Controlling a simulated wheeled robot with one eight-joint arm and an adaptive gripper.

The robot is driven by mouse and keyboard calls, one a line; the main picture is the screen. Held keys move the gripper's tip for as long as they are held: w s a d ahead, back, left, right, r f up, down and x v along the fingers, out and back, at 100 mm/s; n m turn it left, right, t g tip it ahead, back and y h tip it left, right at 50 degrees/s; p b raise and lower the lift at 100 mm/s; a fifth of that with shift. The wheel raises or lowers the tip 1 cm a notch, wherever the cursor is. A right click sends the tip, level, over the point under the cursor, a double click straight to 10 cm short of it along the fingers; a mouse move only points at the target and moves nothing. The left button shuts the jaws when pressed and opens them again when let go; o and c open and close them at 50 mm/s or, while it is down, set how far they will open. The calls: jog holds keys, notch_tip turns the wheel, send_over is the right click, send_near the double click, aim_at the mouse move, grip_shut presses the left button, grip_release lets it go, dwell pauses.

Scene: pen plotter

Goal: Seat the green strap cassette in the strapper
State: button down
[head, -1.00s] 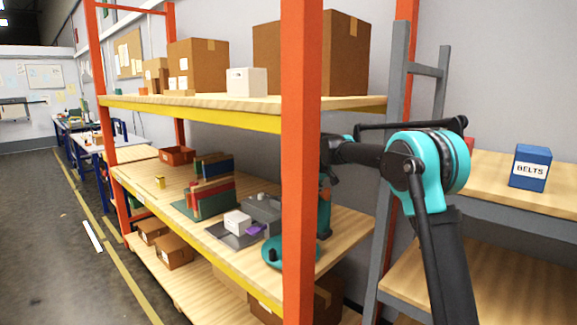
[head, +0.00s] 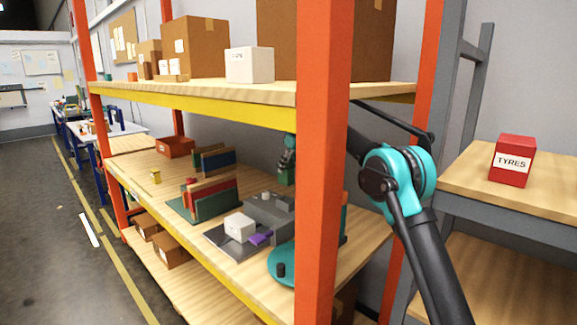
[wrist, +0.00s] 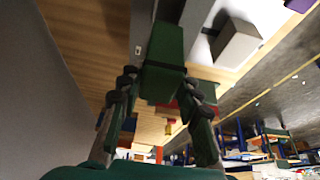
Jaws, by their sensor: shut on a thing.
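The green strap cassette (head: 286,178) hangs from my gripper (head: 289,158) over the back of the middle shelf, left of the orange post. In the wrist view the cassette (wrist: 164,45) is a dark green block between the two fingers of my gripper (wrist: 160,82), which is shut on it. The strapper, a grey machine (head: 268,211), stands on the shelf in front of and below the gripper. A white box (head: 239,227) sits at its front, with a purple piece (head: 261,238) beside it. The post hides part of my arm.
A green rack (head: 205,208) with red and other coloured upright pieces stands left of the strapper. An orange bin (head: 175,147) and a small yellow item (head: 155,176) lie farther left. The orange post (head: 322,160) and upper shelf edge (head: 200,103) bound the space.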

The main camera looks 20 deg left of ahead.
aim_at(291, 182)
jog(key=shift+f, duration=0.15)
jog(key=shift+f, duration=2.75)
jog(key=shift+s+d, duration=0.1)
jog(key=shift+d, duration=0.2)
jog(key=shift+f, duration=2.5)
jog(key=c, duration=1)
grip_release()
jog(key=v, duration=0.7)
jog(key=shift+d+r, duration=0.1)
jog(key=shift+r, duration=0.1)
